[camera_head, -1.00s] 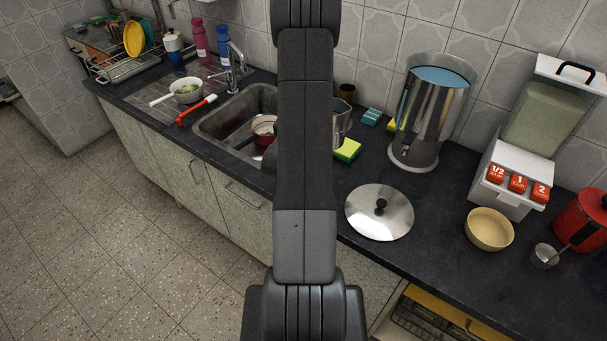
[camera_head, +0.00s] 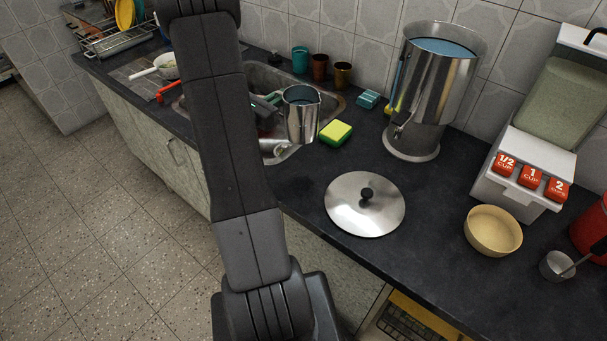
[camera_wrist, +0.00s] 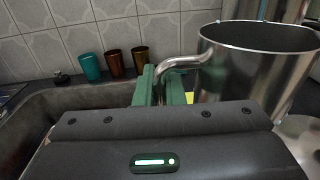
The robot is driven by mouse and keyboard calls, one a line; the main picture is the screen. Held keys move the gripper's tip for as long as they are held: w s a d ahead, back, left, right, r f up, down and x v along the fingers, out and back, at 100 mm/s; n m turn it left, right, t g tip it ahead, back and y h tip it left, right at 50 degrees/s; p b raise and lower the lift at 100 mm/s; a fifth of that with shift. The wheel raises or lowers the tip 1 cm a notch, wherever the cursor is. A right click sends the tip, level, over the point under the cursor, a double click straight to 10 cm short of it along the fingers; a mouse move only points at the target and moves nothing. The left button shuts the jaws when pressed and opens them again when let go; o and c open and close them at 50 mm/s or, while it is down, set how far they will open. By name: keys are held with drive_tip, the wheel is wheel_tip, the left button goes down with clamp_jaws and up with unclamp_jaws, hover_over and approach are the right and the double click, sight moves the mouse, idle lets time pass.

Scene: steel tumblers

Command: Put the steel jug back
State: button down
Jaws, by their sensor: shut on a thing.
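The steel jug (camera_head: 301,118) is upright and shiny, with an open top, by the right end of the sink. It also fills the right of the wrist view (camera_wrist: 252,78). My gripper (camera_head: 270,102) is shut on the jug's handle (camera_wrist: 183,64), on the jug's left side; its green fingers show in the wrist view. The jug appears held up, but its clearance over the sink edge and counter is hard to judge. Its base is hidden in the wrist view.
The sink (camera_head: 258,80) lies behind my arm. Teal (camera_head: 300,60), brown (camera_head: 319,67) and brass (camera_head: 342,74) tumblers stand along the wall. A yellow-green sponge (camera_head: 336,133), steel lid (camera_head: 365,204), large steel dispenser (camera_head: 430,100) and cream bowl (camera_head: 493,231) are to the right.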

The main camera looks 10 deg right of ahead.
sight(286, 132)
drive_tip(key=shift+m+g+h, duration=0.3)
drive_tip(key=shift+m+g, duration=0.1)
drive_tip(key=shift+g, duration=0.2)
drive_tip(key=f, duration=0.7)
drive_tip(key=s+d+f, duration=0.1)
drive_tip(key=f, duration=0.2)
drive_tip(key=shift+f, duration=0.3)
drive_tip(key=shift+f, duration=0.1)
drive_tip(key=c, duration=2)
unclamp_jaws()
drive_tip(key=shift+f+b, duration=0.1)
drive_tip(key=shift+b, duration=0.2)
drive_tip(key=o, duration=0.5)
